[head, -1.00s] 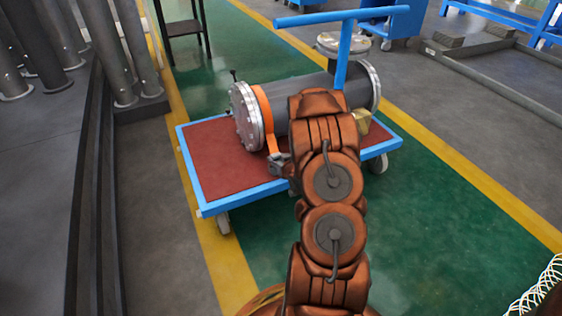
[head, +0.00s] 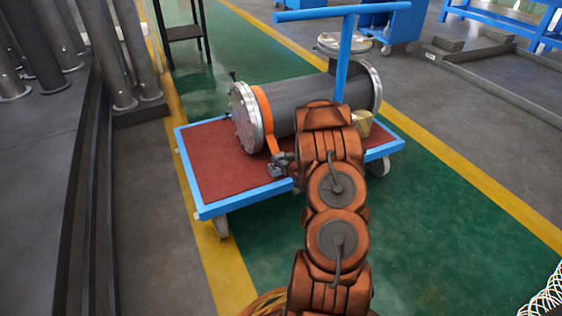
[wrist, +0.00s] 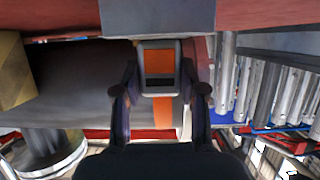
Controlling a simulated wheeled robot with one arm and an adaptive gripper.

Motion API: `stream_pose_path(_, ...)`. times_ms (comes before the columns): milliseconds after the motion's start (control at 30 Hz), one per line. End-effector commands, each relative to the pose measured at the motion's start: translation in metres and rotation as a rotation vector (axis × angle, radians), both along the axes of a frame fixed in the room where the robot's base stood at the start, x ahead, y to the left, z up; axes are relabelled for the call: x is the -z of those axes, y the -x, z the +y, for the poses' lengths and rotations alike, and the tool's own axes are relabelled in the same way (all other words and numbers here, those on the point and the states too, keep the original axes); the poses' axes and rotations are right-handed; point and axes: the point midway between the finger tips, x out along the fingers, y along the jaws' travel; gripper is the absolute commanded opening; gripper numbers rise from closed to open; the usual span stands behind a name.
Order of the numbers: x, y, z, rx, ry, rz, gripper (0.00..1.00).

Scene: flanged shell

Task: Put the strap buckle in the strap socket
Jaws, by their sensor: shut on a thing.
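The strap buckle (wrist: 160,80), a grey frame with an orange and dark face, sits between the fingers of my gripper (wrist: 160,90) in the wrist view. The fingers are shut on its sides. The orange strap (wrist: 163,113) runs from behind the buckle over the dark shell. In the head view the strap (head: 262,112) wraps the shell (head: 300,104) beside its left flange and hangs toward my gripper (head: 281,161), low over the cart's near side. A grey block (wrist: 158,18), possibly the strap socket, lies just above the buckle in the wrist view. I cannot tell whether they touch.
The shell lies on a blue-framed cart with a red deck (head: 220,165). A blue handle (head: 346,60) rises at its back right, and a brass-coloured block (head: 361,123) sits by the shell's right end. Grey pipes (head: 110,50) stand at left. Green floor is clear at right.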

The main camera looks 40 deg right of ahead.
Motion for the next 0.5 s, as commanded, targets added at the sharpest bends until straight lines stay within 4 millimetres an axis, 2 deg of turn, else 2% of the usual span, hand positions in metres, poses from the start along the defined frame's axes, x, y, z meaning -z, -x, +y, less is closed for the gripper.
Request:
stream_pose_path(200, 0.002, -0.0001, 0.0003, -0.001, 0.0, 0.0, 0.0)
stream_pose_path(233, 0.0026, -0.0001, 0.0004, -0.001, 0.0, 0.0, 0.42)
stream_pose_path(467, 0.0023, -0.0002, 0.0004, -0.001, 0.001, 0.0, 0.66)
stream_pose_path(500, 0.0023, -0.0002, 0.0004, -0.001, 0.001, 0.0, 0.66)
